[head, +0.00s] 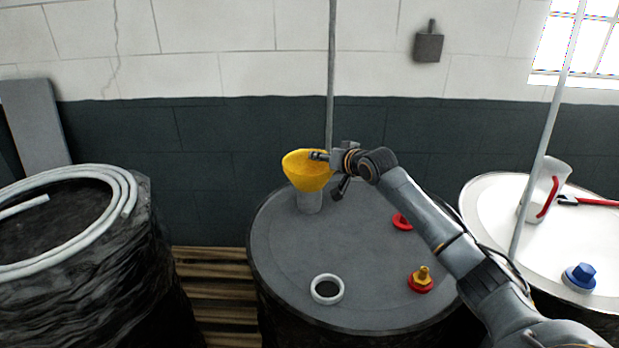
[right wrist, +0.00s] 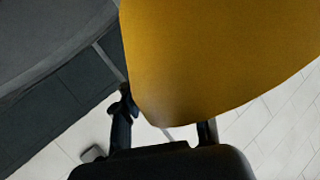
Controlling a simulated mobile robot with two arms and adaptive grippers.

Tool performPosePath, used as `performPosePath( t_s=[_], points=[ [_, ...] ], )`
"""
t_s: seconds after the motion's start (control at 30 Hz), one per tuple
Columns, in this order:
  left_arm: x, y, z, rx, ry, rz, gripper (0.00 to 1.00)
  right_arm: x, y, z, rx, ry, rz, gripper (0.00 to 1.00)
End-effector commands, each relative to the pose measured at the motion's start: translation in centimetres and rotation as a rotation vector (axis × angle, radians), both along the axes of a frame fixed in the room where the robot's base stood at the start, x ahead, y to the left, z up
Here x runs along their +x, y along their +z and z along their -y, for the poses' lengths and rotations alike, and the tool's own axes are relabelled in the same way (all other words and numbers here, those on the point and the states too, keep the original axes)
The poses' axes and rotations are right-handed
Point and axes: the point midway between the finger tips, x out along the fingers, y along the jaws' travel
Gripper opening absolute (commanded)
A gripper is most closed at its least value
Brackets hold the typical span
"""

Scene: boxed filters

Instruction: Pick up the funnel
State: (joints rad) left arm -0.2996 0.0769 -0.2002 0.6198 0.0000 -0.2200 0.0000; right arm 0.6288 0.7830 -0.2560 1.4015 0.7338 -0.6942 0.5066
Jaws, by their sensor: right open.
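The yellow funnel (head: 306,172) stands upright over a short grey spout (head: 309,202) on the grey drum's lid (head: 345,255). My right gripper (head: 328,174) comes in from the right at the funnel's side, one finger over its upper rim area and the other beside its right side. It is open. In the right wrist view the funnel (right wrist: 215,55) fills much of the picture and partly hides the right finger; the left finger (right wrist: 122,120) is clear beside it. I cannot tell whether the fingers touch it. My left gripper is not in view.
The drum top holds a white ring (head: 327,301), a red ring (head: 403,222) and a red-and-yellow cap (head: 421,280). A thin pole (head: 331,80) rises behind the funnel. A white drum (head: 486,192) with a jug (head: 543,188) and blue cap (head: 580,277) is right; a hose-topped drum (head: 90,260) is left.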

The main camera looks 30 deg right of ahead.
Motion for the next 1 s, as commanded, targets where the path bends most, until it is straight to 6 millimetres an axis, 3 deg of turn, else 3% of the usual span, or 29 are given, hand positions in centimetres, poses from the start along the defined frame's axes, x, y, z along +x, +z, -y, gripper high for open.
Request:
performPosePath(
  t_s=[0.03, 0.2, 0.23, 0.67, 0.9, 1.0],
  points=[
    [0.0, 0.0, -0.1, 0.001, -0.001, -0.001, 0.4, 0.0, 0.0, 0.0, 0.0, 0.0, 0.0, 0.36],
    [-0.1, 0.0, -0.2, 0.003, -0.002, -0.002, 0.4, 0.0, 0.0, 0.0, 0.0, 0.0, 0.0, 0.02],
    [-0.1, 0.0, -0.2, 0.003, -0.002, -0.002, 0.4, 0.0, 0.0, 0.0, 0.0, 0.0, -0.001, 0.0],
    [-0.1, -0.4, -0.3, 0.004, -0.002, -0.001, 0.4, 0.0, 0.4, 0.0, 0.0, 0.0, 0.001, 0.0],
    [-0.1, -2.1, -0.3, 0.004, -0.002, -0.001, 0.4, -0.1, 3.3, -0.1, -0.002, 0.001, 0.005, 0.0],
    [-0.1, -2.4, -0.3, 0.004, -0.002, -0.001, 0.4, -1.3, 4.8, -0.9, -0.004, 0.003, 0.006, 0.0]
  ],
)
